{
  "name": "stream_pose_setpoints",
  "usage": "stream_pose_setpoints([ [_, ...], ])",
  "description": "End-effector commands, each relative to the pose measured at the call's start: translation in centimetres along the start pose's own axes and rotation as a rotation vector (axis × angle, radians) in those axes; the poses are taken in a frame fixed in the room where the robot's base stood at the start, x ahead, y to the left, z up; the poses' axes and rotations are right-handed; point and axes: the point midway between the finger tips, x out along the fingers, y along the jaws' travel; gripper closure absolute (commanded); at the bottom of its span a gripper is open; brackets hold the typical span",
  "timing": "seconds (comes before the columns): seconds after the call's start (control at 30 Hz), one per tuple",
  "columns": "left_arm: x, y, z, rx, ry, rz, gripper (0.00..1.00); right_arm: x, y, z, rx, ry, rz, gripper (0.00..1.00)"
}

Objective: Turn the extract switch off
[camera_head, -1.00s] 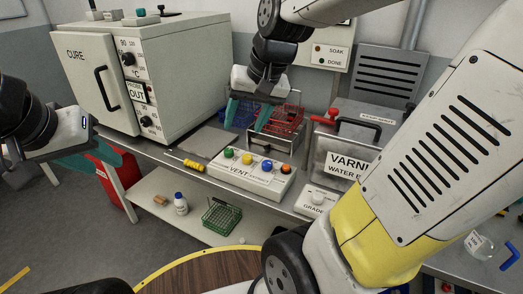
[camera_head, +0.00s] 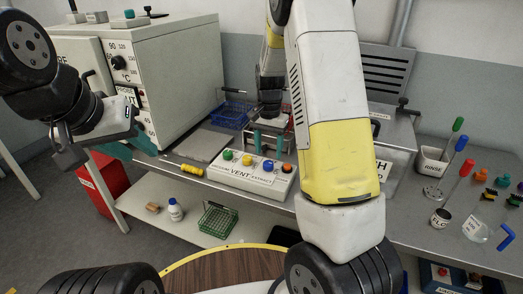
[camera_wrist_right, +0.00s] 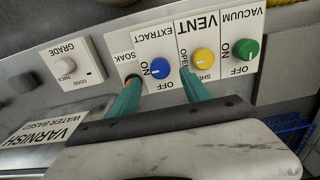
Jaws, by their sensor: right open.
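The extract switch is a blue knob (camera_wrist_right: 160,75) on the cream switch box (camera_head: 236,180); it also shows in the head view (camera_head: 267,166). In the right wrist view its white mark appears to point left, toward ON, with OFF printed below. My right gripper (camera_wrist_right: 160,85) is open, its two teal fingers on either side of the blue knob in that view, one near the orange knob and one near the yellow. I cannot tell whether they touch it. My left gripper (camera_head: 136,150) appears open and empty, in front of the cure oven.
The yellow vent knob (camera_wrist_right: 203,62) and green vacuum knob (camera_wrist_right: 243,48) sit close beside the blue one. The grade box (camera_wrist_right: 75,65) is on the other side. A yellow-handled screwdriver (camera_head: 186,168) lies left of the switch box. The cure oven (camera_head: 175,70) stands behind.

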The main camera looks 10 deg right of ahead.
Motion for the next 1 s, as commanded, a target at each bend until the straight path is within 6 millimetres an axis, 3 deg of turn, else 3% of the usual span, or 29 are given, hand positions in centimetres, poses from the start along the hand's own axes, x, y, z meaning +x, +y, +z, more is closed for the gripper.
stream_pose_setpoints([
  [0.1, 0.0, 0.0, 0.0, 0.0, 0.0, 0.0, 0.64, 2.1, 0.1, 0.1, 0.001, -0.003, 0.002, 0.45],
  [0.3, 0.0, 0.0, 0.0, 0.0, 0.0, 0.0, 0.64, 4.6, 0.0, 0.1, -0.001, -0.002, 0.001, 0.45],
  [0.67, 0.0, 0.0, 0.0, 0.0, 0.0, 0.0, 0.64, 5.2, 0.0, 0.0, -0.001, 0.0, -0.001, 0.45],
  [0.93, 0.0, 0.0, 0.0, 0.0, 0.0, 0.0, 0.64, 5.2, 0.0, 0.0, -0.001, 0.0, -0.001, 0.96],
  [1.0, 0.0, 0.0, 0.0, 0.0, 0.0, 0.0, 0.64, 5.2, 0.0, 0.0, -0.001, 0.0, -0.001, 1.0],
])
